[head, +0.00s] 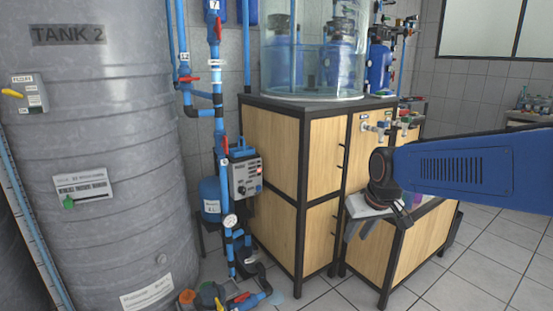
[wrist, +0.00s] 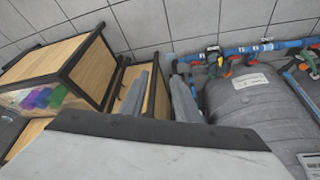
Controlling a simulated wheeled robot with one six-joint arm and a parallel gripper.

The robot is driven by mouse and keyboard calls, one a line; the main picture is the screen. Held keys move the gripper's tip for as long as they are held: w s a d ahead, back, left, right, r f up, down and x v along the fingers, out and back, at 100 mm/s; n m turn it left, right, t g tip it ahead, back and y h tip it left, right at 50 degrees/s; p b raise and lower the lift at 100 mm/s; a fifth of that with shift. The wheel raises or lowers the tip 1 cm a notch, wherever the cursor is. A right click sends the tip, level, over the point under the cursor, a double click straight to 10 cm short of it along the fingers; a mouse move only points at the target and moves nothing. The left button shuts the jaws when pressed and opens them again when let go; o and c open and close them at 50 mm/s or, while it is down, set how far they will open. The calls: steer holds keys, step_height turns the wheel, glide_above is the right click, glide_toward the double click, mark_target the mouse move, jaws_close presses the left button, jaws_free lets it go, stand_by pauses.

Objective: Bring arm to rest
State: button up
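My blue arm (head: 475,170) reaches in from the right edge of the head view. My gripper (head: 362,231) hangs at its end, in front of the wooden cabinet, pointing down. In the wrist view my gripper (wrist: 160,97) shows two grey fingers apart, with nothing between them. It is open and empty. The pale gripper body fills the bottom of the wrist view.
A wood-panelled cabinet (head: 272,150) with a dark frame bears a clear cylinder (head: 313,60). A large grey tank (head: 95,130) stands left, with blue pipes (head: 218,90) and a control box (head: 245,176) beside it. Tiled floor (head: 480,265) is clear at the right.

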steer(key=s+d+f+m, duration=0.1)
steer(key=s+d, duration=0.2)
steer(key=s, duration=0.9)
steer(key=s+d+f+m+h, duration=0.1)
steer(key=s+d, duration=0.3)
steer(key=s, duration=0.8)
steer(key=shift+f, duration=0.8)
